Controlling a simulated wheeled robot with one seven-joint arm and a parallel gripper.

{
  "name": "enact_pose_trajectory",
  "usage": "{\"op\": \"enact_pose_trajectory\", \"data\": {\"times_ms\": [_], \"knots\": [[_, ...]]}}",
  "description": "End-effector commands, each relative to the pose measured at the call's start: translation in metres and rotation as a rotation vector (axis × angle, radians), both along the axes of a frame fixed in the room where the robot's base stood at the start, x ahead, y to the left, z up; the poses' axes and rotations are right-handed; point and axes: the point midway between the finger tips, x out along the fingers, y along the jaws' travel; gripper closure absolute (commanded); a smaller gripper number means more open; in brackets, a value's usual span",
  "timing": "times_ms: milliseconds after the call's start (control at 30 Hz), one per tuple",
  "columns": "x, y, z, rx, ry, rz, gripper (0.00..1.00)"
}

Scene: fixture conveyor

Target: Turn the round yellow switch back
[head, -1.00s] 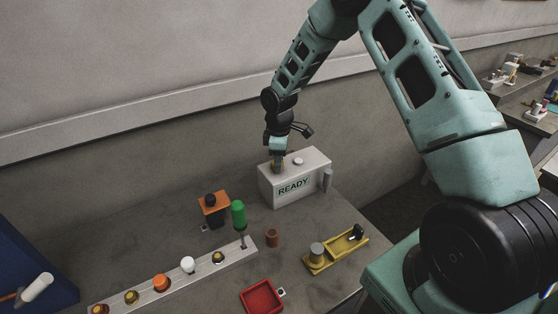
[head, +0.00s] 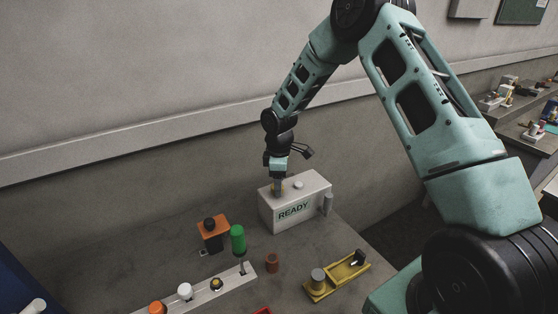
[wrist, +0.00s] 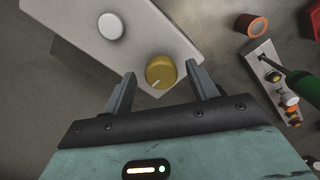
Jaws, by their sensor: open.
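The round yellow switch (wrist: 160,71) sits on top of the white box marked READY (head: 295,203), near one edge. A pale line marks its top face. My gripper (wrist: 161,73) is open above the box, with one finger on each side of the switch. Small gaps show between the fingers and the switch, so it is not clamped. In the head view my gripper (head: 278,188) points down at the box's left end and mostly hides the switch.
A white round button (head: 298,184) is also on the box top. An orange and black block (head: 213,234), a green-handled tool (head: 238,240) in a pale rack (head: 236,279), a brown cup (head: 272,263) and a yellow fixture (head: 340,278) stand in front. The wall is close behind.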

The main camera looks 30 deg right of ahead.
Motion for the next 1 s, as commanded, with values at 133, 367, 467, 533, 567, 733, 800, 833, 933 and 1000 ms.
{"op": "enact_pose_trajectory", "data": {"times_ms": [133,367,467,533,567,733,800,833,933,1000], "knots": [[0.001,-0.001,0.026,-0.001,-0.008,-0.001,0.42],[0.001,-0.001,0.080,-0.002,-0.007,0.000,0.42],[0.001,-0.001,0.104,-0.001,-0.009,0.000,0.42],[0.001,0.000,0.119,-0.001,-0.007,0.001,0.42],[0.001,0.000,0.124,0.000,-0.007,0.000,0.42],[0.001,0.000,0.151,-0.001,-0.004,0.001,0.42],[0.001,0.000,0.158,0.000,-0.005,0.001,0.42],[0.001,0.000,0.160,0.000,-0.004,0.001,0.42],[0.000,0.000,0.164,0.000,-0.001,0.001,0.42],[0.000,0.000,0.165,0.000,-0.001,0.001,0.42]]}}
